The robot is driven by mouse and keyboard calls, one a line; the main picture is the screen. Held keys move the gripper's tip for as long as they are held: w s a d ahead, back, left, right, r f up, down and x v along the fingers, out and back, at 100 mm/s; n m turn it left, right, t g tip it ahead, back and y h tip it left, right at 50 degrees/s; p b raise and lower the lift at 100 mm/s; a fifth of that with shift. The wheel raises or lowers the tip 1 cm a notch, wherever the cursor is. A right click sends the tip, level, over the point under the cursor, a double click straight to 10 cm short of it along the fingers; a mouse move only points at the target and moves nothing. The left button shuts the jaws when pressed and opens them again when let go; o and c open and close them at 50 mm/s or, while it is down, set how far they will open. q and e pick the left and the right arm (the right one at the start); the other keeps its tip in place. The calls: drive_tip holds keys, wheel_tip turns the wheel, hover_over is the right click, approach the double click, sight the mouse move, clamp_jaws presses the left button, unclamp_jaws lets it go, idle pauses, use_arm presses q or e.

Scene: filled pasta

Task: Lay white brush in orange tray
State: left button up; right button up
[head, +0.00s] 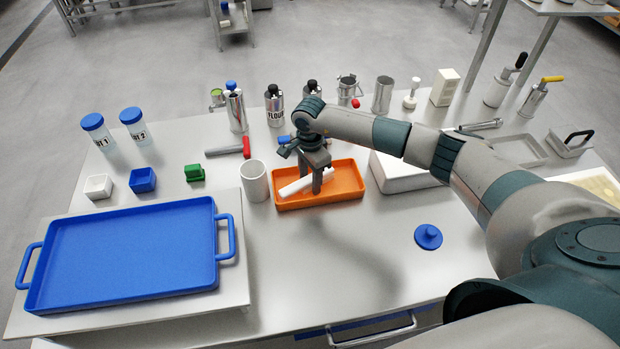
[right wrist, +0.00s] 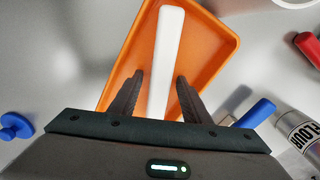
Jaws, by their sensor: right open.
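The white brush (head: 294,187) lies slantwise in the orange tray (head: 340,201). In the right wrist view the pale handle of the white brush (right wrist: 168,50) runs lengthwise over the floor of the orange tray (right wrist: 216,55), and its near end is hidden by my gripper. My right gripper (head: 310,186) is over the tray, pointing down. In the right wrist view my right gripper (right wrist: 160,76) is open, with one finger on each side of the brush and gaps showing between. My left gripper is in neither view.
A white mug (head: 254,182) stands close left of the tray. A white box (head: 400,175) is at its right. A blue-handled item (right wrist: 257,113) and a flour shaker (head: 275,105) are behind. A large blue tray (head: 130,255) fills the left front.

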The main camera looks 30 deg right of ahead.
sight(310, 178)
drive_tip(key=shift+r, duration=0.25)
drive_tip(key=shift+w+r, duration=0.1)
drive_tip(key=shift+r, duration=0.25)
wheel_tip(310, 178, up, 11)
drive_tip(key=b, duration=0.3)
drive_tip(key=shift+a, duration=0.1)
